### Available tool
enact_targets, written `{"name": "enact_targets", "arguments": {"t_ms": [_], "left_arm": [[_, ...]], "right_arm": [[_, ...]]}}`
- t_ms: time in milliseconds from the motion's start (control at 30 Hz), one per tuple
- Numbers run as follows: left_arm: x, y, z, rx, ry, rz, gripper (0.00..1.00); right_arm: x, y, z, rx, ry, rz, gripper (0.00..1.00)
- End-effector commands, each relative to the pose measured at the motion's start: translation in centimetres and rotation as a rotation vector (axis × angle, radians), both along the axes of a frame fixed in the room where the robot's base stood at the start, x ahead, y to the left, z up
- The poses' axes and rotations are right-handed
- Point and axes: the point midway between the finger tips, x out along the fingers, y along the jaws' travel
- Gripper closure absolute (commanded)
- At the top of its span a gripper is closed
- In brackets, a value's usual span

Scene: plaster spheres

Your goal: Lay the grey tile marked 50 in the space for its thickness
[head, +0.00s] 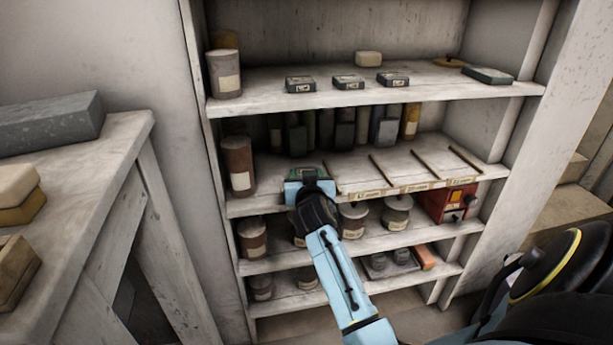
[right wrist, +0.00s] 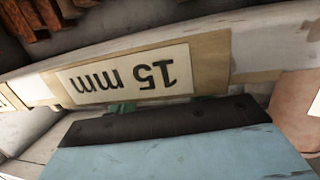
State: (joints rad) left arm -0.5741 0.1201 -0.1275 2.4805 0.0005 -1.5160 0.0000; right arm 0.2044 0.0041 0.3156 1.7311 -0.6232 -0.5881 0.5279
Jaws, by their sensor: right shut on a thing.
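My right gripper (head: 308,173) is at the front left of the middle shelf. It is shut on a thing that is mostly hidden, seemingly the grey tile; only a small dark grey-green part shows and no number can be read. The spaces (head: 402,163) lie to its right on that shelf, divided by thin dark strips, with labels along the front edge. In the right wrist view a label (right wrist: 122,76) reads 15 mm, upside down, just beyond my gripper. Three small dark tiles (head: 348,82) with pale labels lie on the top shelf, too small to read. My left gripper is not in view.
A brown canister (head: 238,166) stands left of my gripper, and upright slabs and books (head: 345,130) line the back of the middle shelf. A red box (head: 447,203) and tins (head: 397,212) stand below. A workbench (head: 125,130) is at left.

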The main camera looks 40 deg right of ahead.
Motion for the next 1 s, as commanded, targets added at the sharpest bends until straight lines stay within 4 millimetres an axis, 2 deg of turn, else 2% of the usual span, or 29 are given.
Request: {"name": "enact_targets", "arguments": {"t_ms": [467,500,633,667,1000], "left_arm": [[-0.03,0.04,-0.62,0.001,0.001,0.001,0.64],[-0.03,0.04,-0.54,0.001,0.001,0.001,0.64],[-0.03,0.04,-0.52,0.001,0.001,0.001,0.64],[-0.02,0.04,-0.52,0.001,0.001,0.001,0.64],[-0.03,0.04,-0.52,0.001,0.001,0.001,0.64]], "right_arm": [[0.01,0.0,-0.79,-0.001,-0.001,0.0,0.79],[0.0,0.0,-0.7,-0.001,-0.001,0.0,0.45],[0.0,0.0,-0.69,-0.001,-0.001,0.0,0.28],[0.0,0.0,-0.69,-0.001,-0.001,0.0,0.25],[-0.01,0.0,-0.77,0.001,0.001,0.0,0.25]]}}
